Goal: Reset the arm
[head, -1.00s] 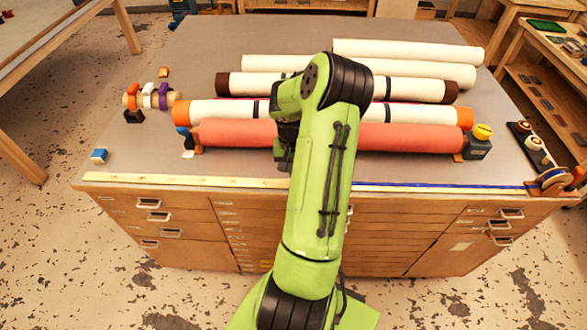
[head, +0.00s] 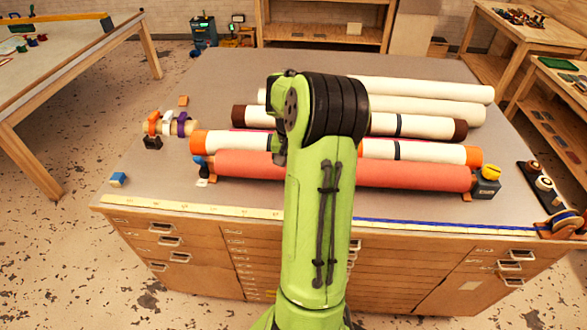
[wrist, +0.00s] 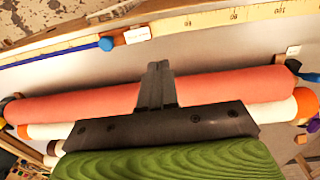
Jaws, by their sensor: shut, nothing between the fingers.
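In the wrist view my gripper (wrist: 158,85) is shut and empty, its fingers pressed together in front of the red roll (wrist: 90,100). In the head view my green arm rises through the middle and hides the gripper. The red roll (head: 420,175) lies across the front of the table top. Behind it lie a white roll with orange ends (head: 430,152), a white roll with dark brown ends (head: 425,126) and more cream rolls (head: 440,90) at the back.
The rolls lie on a grey-topped drawer cabinet (head: 230,90) with a yellow rule (head: 200,207) along its front edge. A tape holder (head: 165,127) and small blue block (head: 118,179) stand left. A dark block with a yellow top (head: 486,182) and spools (head: 543,185) stand right.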

